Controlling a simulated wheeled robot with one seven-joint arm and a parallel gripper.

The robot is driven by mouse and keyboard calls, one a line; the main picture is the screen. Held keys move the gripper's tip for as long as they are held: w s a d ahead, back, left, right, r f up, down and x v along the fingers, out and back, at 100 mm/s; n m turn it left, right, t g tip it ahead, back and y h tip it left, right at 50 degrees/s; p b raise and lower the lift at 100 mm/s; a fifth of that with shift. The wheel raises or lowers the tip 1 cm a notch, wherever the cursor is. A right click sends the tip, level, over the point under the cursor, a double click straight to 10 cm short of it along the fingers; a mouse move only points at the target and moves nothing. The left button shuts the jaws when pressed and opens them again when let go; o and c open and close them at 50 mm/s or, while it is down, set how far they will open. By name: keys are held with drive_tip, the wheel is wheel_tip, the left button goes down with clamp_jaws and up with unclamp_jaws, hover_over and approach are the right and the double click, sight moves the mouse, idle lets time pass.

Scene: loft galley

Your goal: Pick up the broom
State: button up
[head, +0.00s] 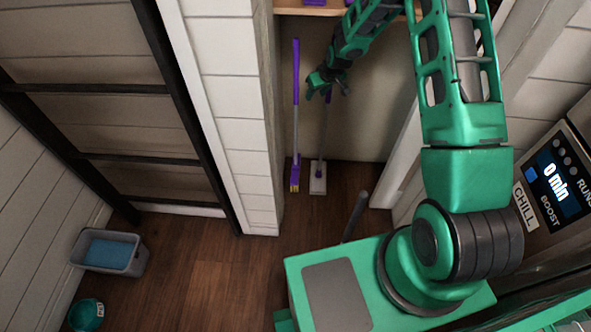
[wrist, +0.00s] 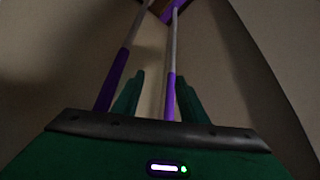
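The broom (head: 296,75), with a purple upper handle, grey pole and purple-and-yellow head, stands nearly upright in the alcove. A second long-handled tool (head: 318,182) with a flat whitish head stands just right of it. My gripper (head: 327,92) is beside the broom's upper handle in the head view and hides the second tool's top. In the wrist view my gripper (wrist: 157,95) is open, its two green fingers apart. One purple handle (wrist: 171,98) shows between them, another (wrist: 114,80) lies left of the fingers. I cannot tell for sure which is the broom's, nor see contact.
A wooden shelf (head: 305,9) with purple items spans the alcove top. White panelled walls flank the alcove. A grey bin with blue contents (head: 110,252) and a teal round object (head: 87,315) are on the floor at left. An appliance panel (head: 555,180) is at right. The middle floor is clear.

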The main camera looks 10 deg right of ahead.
approach(297, 109)
drive_tip(key=f, duration=0.1)
drive_tip(key=shift+t+y, duration=0.4)
drive_tip(key=shift+s+d+f+x, duration=0.1)
drive_tip(key=shift+d+x, duration=0.05)
drive_tip(key=shift+x, duration=1.5)
drive_tip(key=shift+s+d+f+x, duration=0.1)
drive_tip(key=shift+d+x, duration=0.05)
drive_tip(key=shift+x, duration=1.5)
drive_tip(key=shift+d+x, duration=0.1)
drive_tip(key=shift+x, duration=1.55)
clamp_jaws()
drive_tip(key=shift+r, duration=0.1)
